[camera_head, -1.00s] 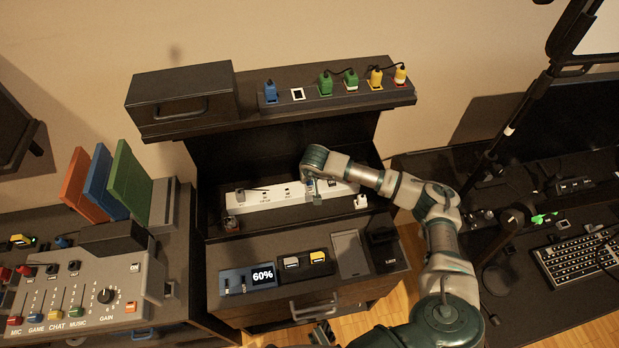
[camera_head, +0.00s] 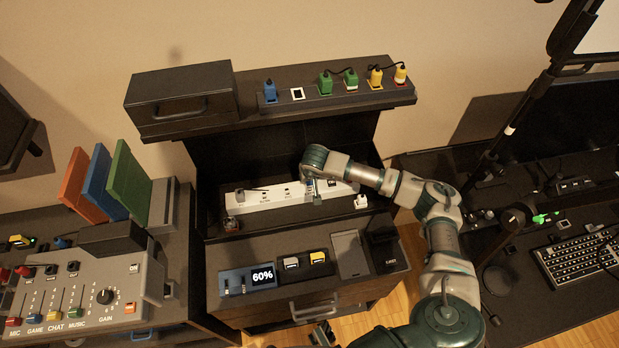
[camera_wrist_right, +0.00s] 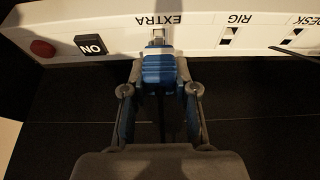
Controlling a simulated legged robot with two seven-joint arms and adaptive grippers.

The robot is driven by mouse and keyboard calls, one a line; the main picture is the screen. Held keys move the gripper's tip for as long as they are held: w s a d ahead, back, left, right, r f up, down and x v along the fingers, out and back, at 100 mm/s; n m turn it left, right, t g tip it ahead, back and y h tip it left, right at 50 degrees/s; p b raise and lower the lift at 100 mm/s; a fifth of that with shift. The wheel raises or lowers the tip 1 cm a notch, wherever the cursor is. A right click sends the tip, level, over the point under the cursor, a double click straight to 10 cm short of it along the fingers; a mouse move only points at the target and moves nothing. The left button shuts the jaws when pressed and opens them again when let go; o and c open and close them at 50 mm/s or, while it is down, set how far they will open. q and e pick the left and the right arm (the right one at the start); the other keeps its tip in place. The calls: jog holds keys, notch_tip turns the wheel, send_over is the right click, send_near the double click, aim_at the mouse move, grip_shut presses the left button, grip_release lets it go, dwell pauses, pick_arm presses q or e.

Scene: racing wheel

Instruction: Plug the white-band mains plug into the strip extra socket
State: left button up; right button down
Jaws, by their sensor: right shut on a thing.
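The power strip (camera_head: 265,198) is white and lies on the recessed shelf of the desk unit; it also shows in the right wrist view (camera_wrist_right: 205,42). My right gripper (camera_wrist_right: 158,72) is shut on a blue ribbed mains plug (camera_wrist_right: 157,66), with its front pointing at the strip. The plug's front end meets the strip at the socket marked EXTRA (camera_wrist_right: 157,36). How deep it sits there cannot be told, and its white band is not clear. In the head view my right gripper (camera_head: 313,191) hides most of the plug.
Blue, green and yellow plugs (camera_head: 325,84) stand on the upper shelf, beside an empty white-framed socket (camera_head: 297,93). RIG and DESK sockets (camera_wrist_right: 230,36) and a black ON switch (camera_wrist_right: 90,45) are on the strip. A small white plug (camera_head: 361,201) is near the strip's right end.

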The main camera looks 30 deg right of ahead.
jog(key=shift+f+b, duration=0.75)
jog(key=shift+f, duration=0.3)
jog(key=c, duration=0.8)
grip_release()
jog(key=shift+r, duration=0.1)
jog(key=v, duration=1.1)
jog(key=shift+s+r, duration=0.15)
jog(key=shift+r, duration=0.25)
